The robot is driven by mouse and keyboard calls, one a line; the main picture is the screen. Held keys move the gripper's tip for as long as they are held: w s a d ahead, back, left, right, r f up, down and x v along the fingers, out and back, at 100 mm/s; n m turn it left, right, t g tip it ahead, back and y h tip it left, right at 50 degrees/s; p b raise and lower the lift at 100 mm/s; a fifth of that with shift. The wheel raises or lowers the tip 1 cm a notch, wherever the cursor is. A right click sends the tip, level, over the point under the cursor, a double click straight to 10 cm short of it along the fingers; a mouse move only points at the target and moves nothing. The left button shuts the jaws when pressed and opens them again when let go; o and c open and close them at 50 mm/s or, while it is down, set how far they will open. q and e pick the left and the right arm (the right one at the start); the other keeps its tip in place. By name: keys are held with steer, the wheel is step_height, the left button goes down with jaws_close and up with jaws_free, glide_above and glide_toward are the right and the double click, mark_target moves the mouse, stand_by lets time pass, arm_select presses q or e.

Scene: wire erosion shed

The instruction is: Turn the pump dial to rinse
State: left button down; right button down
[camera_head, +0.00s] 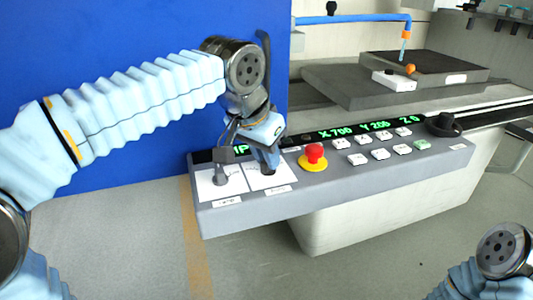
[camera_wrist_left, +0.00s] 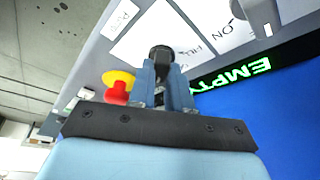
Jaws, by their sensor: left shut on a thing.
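A dark dial (camera_head: 268,171) stands on the right of two white plates at the left end of the grey control panel (camera_head: 240,215). My left gripper (camera_head: 267,150) reaches down over it and is shut on it. In the left wrist view the dark round top of the dial (camera_wrist_left: 160,52) shows between the two blue fingers (camera_wrist_left: 162,85). The white plate (camera_wrist_left: 145,32) around it bears partly covered lettering, like "FILT". The dial's pointer and its setting cannot be made out. My right gripper is out of view.
A grey lever switch (camera_head: 222,178) stands close left of the dial. A red stop button (camera_head: 314,153) on a yellow base is close right. White keys (camera_head: 380,154) and a green display (camera_head: 355,131) lie further right. A blue wall (camera_head: 130,110) is behind.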

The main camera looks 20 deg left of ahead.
arm_select(q)
steer(key=c, duration=1.1)
jaws_free()
steer(key=shift+o, duration=0.2)
steer(key=shift+r, duration=0.1)
steer(key=p+v, duration=0.2)
steer(key=v, duration=1.1)
steer(key=shift+s+r, duration=0.25)
steer(key=shift+a, duration=0.1)
